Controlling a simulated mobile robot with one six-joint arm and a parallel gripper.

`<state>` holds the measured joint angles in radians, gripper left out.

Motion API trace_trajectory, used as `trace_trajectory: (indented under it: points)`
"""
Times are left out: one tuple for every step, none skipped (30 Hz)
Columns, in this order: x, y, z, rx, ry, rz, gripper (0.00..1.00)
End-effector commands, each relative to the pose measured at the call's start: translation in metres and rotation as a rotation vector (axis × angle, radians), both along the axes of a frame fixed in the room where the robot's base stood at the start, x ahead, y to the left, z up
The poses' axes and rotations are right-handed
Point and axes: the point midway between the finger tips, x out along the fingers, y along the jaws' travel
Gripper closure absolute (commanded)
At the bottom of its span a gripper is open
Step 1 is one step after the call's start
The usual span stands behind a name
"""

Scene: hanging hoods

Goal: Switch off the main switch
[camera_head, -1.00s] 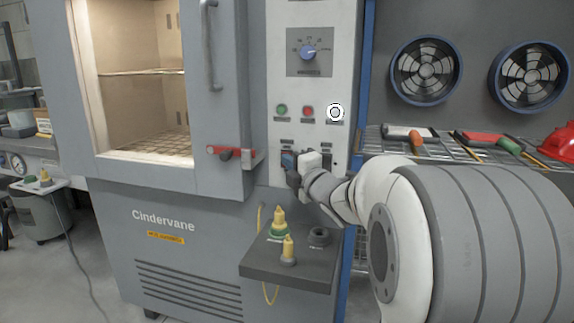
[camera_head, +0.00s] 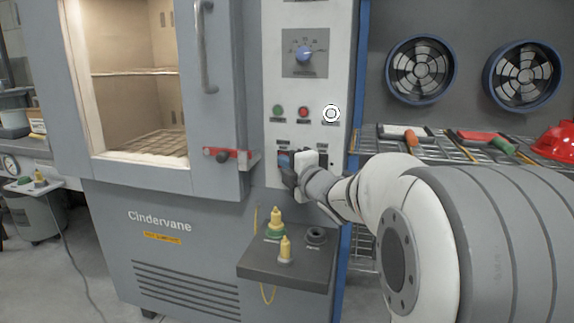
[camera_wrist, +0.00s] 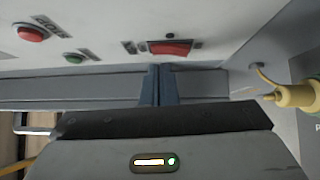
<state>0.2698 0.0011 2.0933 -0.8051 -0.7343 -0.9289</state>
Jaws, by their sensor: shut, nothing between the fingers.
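The oven's white control panel (camera_head: 274,92) carries the switches. In the wrist view a red rocker switch (camera_wrist: 171,47) sits on the panel just beyond my fingertips. Its label is too blurred to read, and in the head view my gripper hides that spot. My gripper (camera_head: 285,162) is at the lower part of the panel; in the wrist view its blue fingers (camera_wrist: 160,70) are shut together and empty. The fingertips are very close to the red switch, slightly left of its middle; I cannot tell whether they touch it.
A green button (camera_head: 278,110), a red button (camera_head: 303,112), a white ringed round part (camera_head: 331,114) and a blue dial (camera_head: 305,54) sit above. The red door latch (camera_head: 228,153) is left of my gripper. A shelf with yellow plugs (camera_head: 276,217) juts out below.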

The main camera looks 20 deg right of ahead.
Motion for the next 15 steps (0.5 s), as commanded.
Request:
trace_trajectory:
  points:
    - [-0.007,0.008,-0.001,-0.002,-0.004,0.006,1.00]
    - [-0.010,0.011,0.000,-0.004,-0.006,0.007,1.00]
    - [-0.016,0.017,0.001,-0.005,-0.006,0.009,1.00]
    - [-0.022,0.017,0.005,-0.005,-0.005,0.008,1.00]
    - [-0.029,0.013,0.009,-0.006,-0.003,0.005,1.00]
    - [-0.039,0.010,0.010,-0.005,-0.003,0.005,1.00]
    - [-0.046,0.009,0.011,-0.004,-0.003,0.005,1.00]
    - [-0.053,0.007,0.011,-0.005,-0.003,0.005,1.00]
    - [-0.062,0.005,0.012,-0.006,-0.003,0.006,1.00]
    - [-0.068,0.004,0.012,-0.004,-0.004,0.006,1.00]
    - [-0.074,0.002,0.013,-0.005,-0.003,0.006,1.00]
    - [-0.081,0.001,0.013,-0.004,-0.004,0.007,1.00]
    - [-0.086,-0.001,0.013,-0.005,-0.003,0.007,1.00]
    - [-0.091,-0.002,0.014,-0.005,-0.003,0.007,1.00]
    - [-0.096,-0.003,0.013,-0.006,-0.003,0.008,1.00]
